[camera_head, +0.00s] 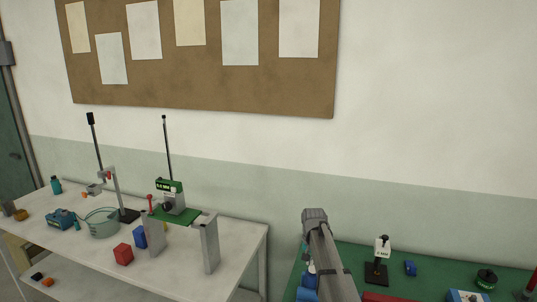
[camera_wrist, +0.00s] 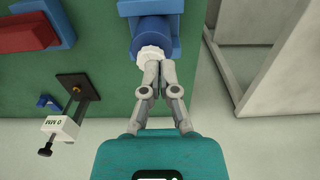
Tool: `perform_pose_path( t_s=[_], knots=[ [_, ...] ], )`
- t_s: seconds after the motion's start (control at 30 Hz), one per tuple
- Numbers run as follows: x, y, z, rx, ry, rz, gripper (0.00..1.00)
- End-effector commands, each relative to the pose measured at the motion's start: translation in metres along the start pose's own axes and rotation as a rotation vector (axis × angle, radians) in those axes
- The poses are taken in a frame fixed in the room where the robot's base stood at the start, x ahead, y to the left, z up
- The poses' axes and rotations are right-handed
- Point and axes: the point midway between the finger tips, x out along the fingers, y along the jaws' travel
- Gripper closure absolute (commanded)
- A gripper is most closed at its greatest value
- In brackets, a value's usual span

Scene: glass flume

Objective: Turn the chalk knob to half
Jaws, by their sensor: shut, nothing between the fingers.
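The chalk knob (camera_wrist: 152,53) is the white, ridged round piece on the end of a blue body (camera_wrist: 152,32) in the wrist view. The blue body lies by the edge of the green tabletop. My gripper (camera_wrist: 155,64) is shut, with nothing between its fingers. Its tips meet at the near rim of the knob, and I cannot tell whether they touch it. The tips cover part of the knob, and I cannot read its setting.
A small stand with a white "0 MM" block (camera_wrist: 60,127) is left of my gripper. A red block in a blue holder (camera_wrist: 63,25) lies farther left. The green bench (camera_head: 345,250) has a small blue item (camera_head: 410,268). A cluttered white table (camera_head: 85,255) stands left.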

Motion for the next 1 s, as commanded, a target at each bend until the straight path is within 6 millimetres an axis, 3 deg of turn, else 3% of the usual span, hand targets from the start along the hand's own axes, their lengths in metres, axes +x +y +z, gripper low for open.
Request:
perform_pose_path(
  t_s=[0.17,0.57,1.0],
  knots=[
    [-0.015,0.0,0.0,0.0,0.0,0.0,1.0],
    [-0.015,0.001,0.0,0.0,0.0,0.0,1.0],
    [-0.025,0.014,0.007,0.0,0.0,0.0,1.0]
  ],
)
